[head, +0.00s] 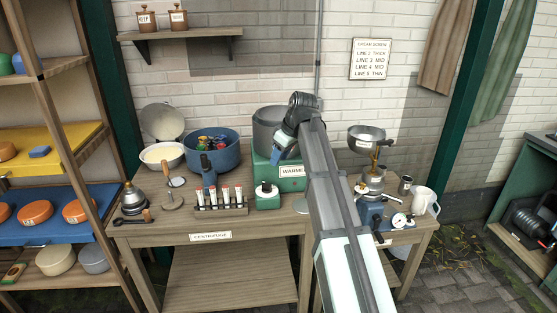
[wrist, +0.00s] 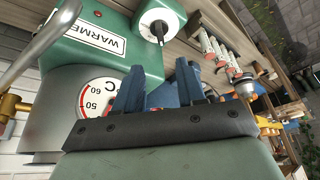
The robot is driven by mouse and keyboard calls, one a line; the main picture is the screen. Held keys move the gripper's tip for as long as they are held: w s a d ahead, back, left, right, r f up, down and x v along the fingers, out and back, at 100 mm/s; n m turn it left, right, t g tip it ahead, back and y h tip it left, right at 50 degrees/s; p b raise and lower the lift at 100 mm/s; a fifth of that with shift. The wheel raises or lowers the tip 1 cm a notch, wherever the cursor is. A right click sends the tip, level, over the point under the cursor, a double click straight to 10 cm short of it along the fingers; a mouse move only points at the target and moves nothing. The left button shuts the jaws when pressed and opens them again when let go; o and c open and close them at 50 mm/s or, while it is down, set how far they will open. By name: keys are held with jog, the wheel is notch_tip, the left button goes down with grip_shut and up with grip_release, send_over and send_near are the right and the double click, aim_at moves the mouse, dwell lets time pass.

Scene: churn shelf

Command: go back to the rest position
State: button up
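My gripper (head: 279,150) hangs at the end of my raised arm, in front of the green warmer (head: 290,184) in the head view. In the wrist view its two blue fingers (wrist: 158,66) stand apart with no held object visible between them. The green warmer with its white label (wrist: 95,32) and round dial (wrist: 97,97) is close by on the left of the wrist view. I cannot tell whether the fingers touch it. My arm hides part of the warmer and of the bench's right half.
Shelves stand left. The air above the bench is mostly clear.

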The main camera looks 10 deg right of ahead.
jog(key=s+d+f+m+g+h, duration=0.1)
jog(key=s+f+m, duration=0.1)
jog(key=s+f, duration=0.9)
jog(key=s+d+f+m+g+h, duration=0.15)
jog(key=s+f, duration=0.25)
jog(key=f, duration=1.4)
jog(key=s+d+f+m+g, duration=0.1)
jog(key=s+f, duration=0.7)
jog(key=f, duration=0.6)
jog(key=s+f+m+g, duration=0.1)
jog(key=s+f+g, duration=0.1)
jog(key=s+f, duration=0.5)
jog(key=s+d+f+m+g, duration=0.1)
jog(key=s+f, duration=0.6)
jog(key=s, duration=0.7)
jog(key=s+f+m+g, duration=0.2)
jog(key=s+f, duration=0.5)
jog(key=s, duration=0.4)
jog(key=shift+s+d+m+g+h, duration=0.25)
jog(key=shift+s+m+g+h, duration=0.1)
jog(key=shift+g, duration=0.3)
